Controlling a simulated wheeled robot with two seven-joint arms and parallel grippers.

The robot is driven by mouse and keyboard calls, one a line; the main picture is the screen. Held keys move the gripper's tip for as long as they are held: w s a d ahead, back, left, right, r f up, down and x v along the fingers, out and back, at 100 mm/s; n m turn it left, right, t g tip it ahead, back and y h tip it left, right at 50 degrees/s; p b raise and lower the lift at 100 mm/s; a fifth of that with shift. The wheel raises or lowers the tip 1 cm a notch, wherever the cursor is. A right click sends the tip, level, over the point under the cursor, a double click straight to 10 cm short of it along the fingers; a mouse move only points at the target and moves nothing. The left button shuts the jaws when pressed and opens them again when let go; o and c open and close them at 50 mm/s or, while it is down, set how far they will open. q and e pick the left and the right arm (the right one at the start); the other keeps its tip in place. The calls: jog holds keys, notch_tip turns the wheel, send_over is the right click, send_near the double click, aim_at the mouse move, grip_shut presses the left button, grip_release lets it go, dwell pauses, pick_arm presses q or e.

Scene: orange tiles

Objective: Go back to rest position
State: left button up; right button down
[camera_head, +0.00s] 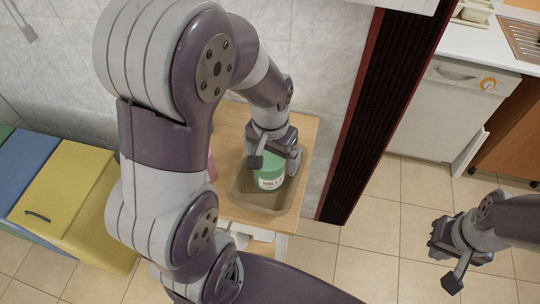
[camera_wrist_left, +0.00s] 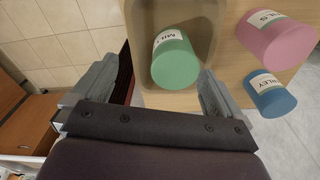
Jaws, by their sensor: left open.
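My left gripper (camera_head: 275,160) is open above a green canister (camera_head: 268,180) with a white label. The canister stands in a shallow brown tray (camera_head: 240,192) on a small wooden table (camera_head: 228,120). In the left wrist view the green canister (camera_wrist_left: 176,62) shows beyond the two spread fingers (camera_wrist_left: 160,85), with nothing gripped. My right gripper (camera_head: 447,264) is at the lower right over the tiled floor, its fingers apart and empty.
A pink canister (camera_wrist_left: 278,42) and a blue canister (camera_wrist_left: 271,95) stand beside the tray on the table. Yellow (camera_head: 75,195) and blue (camera_head: 38,165) bins are at the left. A dark partition (camera_head: 375,110) rises right of the table. A white appliance (camera_head: 445,115) stands at the back right.

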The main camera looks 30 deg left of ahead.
pick_arm(q)
jog(key=shift+t, duration=0.3)
jog(key=s, duration=0.1)
jog(key=s+d, duration=0.1)
jog(key=s, duration=0.1)
jog(key=s+d, duration=0.1)
jog(key=shift+s+f, duration=0.2)
jog(key=shift+s, duration=0.1)
dwell(0.5)
